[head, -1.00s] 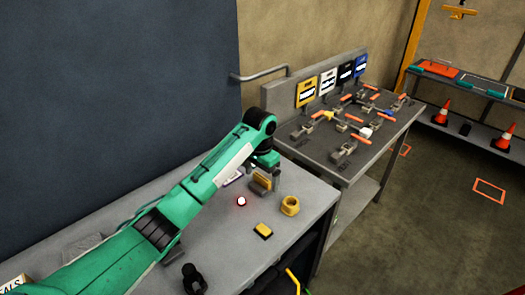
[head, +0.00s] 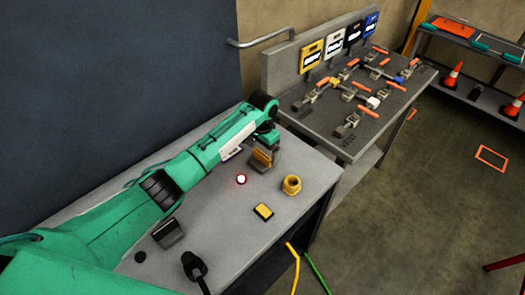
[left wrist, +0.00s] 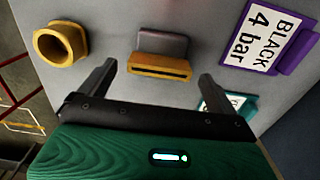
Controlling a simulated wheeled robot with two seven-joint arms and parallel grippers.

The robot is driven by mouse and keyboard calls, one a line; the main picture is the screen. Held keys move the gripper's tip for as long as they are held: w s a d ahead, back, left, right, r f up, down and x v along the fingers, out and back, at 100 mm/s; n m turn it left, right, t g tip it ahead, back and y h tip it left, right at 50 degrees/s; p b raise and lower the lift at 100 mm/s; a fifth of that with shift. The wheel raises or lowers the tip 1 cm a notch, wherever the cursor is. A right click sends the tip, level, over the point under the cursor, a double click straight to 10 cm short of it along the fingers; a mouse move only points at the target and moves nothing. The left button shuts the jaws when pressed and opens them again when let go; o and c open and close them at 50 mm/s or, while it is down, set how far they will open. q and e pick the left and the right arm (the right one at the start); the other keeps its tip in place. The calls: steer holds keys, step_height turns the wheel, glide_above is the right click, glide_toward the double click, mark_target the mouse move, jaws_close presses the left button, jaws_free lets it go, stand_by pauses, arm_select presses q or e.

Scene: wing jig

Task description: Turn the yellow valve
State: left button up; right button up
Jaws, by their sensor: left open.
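A yellow piece with a dark slot on a grey block (head: 260,161) sits on the grey bench; it also shows in the left wrist view (left wrist: 160,65). It may be the yellow valve; I cannot tell for certain. My left gripper (head: 264,142) is above and close to it. In the left wrist view my open left gripper (left wrist: 157,75) has one finger on each side of the piece, with visible gaps and nothing held. A yellow round fitting with an open bore (head: 291,185) stands to the right; it also shows in the left wrist view (left wrist: 60,44). My right gripper is not in view.
A yellow-topped block (head: 263,211), a red-lit button (head: 241,179) and a black knob (head: 195,265) are on the bench. A purple "BLACK 4 bar" sign (left wrist: 271,35) is near the fingers. A jig table (head: 350,110) with several clamps stands behind.

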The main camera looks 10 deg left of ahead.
mark_target(262, 158)
arm_select(q)
steer(key=shift+f, duration=0.55)
steer(key=shift+s+f, duration=0.1)
steer(key=shift+f, duration=0.55)
steer(key=c, duration=0.9)
steer(key=shift+c, duration=0.4)
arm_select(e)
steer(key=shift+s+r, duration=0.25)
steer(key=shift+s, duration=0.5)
